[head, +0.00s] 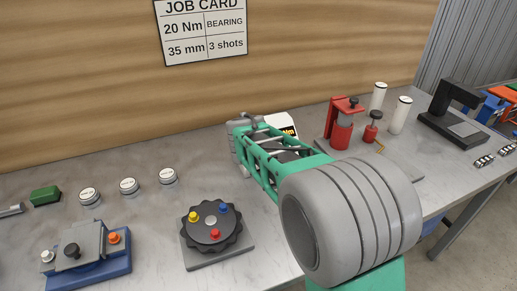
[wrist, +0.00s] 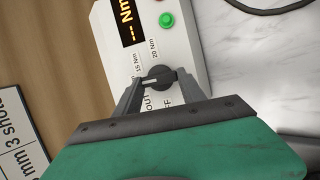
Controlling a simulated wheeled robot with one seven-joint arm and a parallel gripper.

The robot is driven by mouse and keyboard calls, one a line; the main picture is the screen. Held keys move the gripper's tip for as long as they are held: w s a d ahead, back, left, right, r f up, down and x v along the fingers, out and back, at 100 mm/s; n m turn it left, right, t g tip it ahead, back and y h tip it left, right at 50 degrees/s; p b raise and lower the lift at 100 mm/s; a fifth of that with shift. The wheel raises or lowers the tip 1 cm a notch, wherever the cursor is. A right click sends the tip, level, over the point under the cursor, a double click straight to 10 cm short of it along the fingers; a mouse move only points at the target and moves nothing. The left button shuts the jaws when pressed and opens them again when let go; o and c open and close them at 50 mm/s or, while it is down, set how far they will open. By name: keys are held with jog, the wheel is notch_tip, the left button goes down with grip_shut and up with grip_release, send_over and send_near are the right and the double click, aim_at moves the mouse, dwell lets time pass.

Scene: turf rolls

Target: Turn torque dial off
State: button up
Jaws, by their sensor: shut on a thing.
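The torque dial (wrist: 160,74) is a small dark round knob with a pale pointer mark on a white box (wrist: 180,45). In the wrist view its mark points roughly left, below the 15 Nm and 20 Nm labels. The lettering by the fingers is partly hidden, and I cannot tell the exact setting. My gripper (wrist: 157,88) is shut on the dial, one dark finger on each side. In the head view the white box (head: 281,121) with its yellow readout shows behind my arm, which hides the dial and fingertips.
The box has a green button (wrist: 167,19) and a display reading dashes and Nm. A red press (head: 341,125) and white cylinders (head: 399,115) stand right of my arm. A black dial plate (head: 212,225) and a blue fixture (head: 88,262) lie left. A job card (head: 204,30) hangs on the wall.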

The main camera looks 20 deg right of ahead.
jog(key=n, duration=0.1)
jog(key=n+t+b, duration=0.1)
jog(key=n, duration=0.1)
jog(key=n+b, duration=0.1)
jog(key=shift+s+f+n+t, duration=0.15)
jog(key=shift+f+n+t, duration=0.1)
jog(key=shift+n+t, duration=0.05)
jog(key=n+t+b, duration=0.1)
jog(key=n+b, duration=0.1)
jog(key=n, duration=0.1)
jog(key=shift+d+f+n+y, duration=0.1)
jog(key=shift+f+n+y, duration=0.05)
jog(key=shift+n+y, duration=0.25)
jog(key=n+t+y+b, duration=0.1)
jog(key=n+b, duration=0.3)
jog(key=shift+s+d, duration=0.15)
jog(key=shift+n+y+b, duration=0.3)
jog(key=shift+n+b, duration=0.55)
jog(key=shift+n, duration=0.25)
jog(key=o, duration=1.4)
jog(key=shift+c, duration=0.2)
